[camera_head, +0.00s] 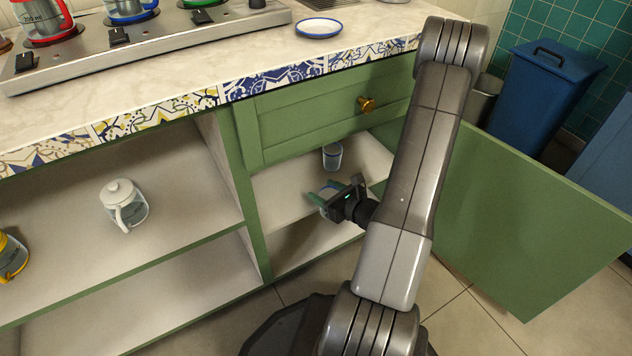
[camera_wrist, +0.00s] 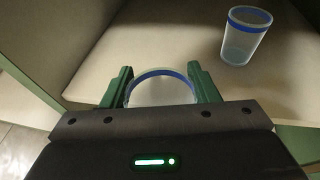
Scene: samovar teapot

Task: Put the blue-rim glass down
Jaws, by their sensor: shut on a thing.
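My gripper (camera_head: 330,195) is inside the open right-hand compartment of the green cabinet. In the wrist view its green fingers (camera_wrist: 161,88) are shut on a blue-rim glass (camera_wrist: 160,90), one finger on each side. The held glass is upright or nearly so; its lower part is hidden behind the gripper body. In the head view the held glass is mostly hidden by the gripper. A second blue-rim glass (camera_wrist: 243,38) stands on the cabinet shelf (camera_head: 285,190), and it also shows in the head view (camera_head: 332,157). I cannot tell whether the held glass touches the shelf.
The cabinet door (camera_head: 535,225) stands open on the right. A drawer (camera_head: 320,112) is above the compartment. A white-lidded teapot (camera_head: 124,205) and a yellow pot (camera_head: 12,255) stand in the left compartment. The shelf around the second glass looks clear. A blue-rimmed saucer (camera_head: 319,27) lies on the counter.

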